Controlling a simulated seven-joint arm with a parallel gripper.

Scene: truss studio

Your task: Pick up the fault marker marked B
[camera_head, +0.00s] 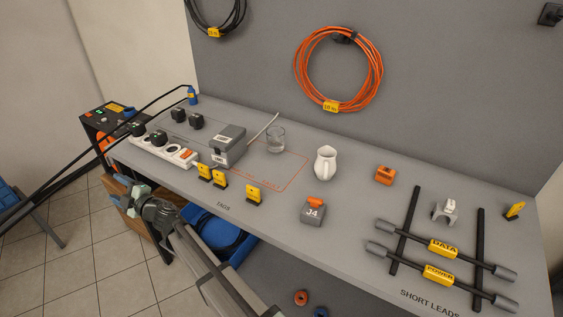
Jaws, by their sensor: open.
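Several small yellow tags on dark feet stand upright on the grey bench. Two stand close together near the front edge, a left one (204,171) and a second one (219,179). A third yellow tag (253,193) stands a little to their right, and a fourth (515,210) is at the far right end. Their markings are too small to read, so I cannot tell which is B. My gripper (136,194) is open, low in front of the bench's front edge, left of the tags and apart from them. Its fingertips are hard to make out.
Behind the tags are a grey box (228,143), a power strip (170,149) with plugs and a glass (275,139). A white jug (326,163), a grey block marked 34 (313,212) and an orange block (384,175) stand rightward. Leads (440,272) lie across black bars.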

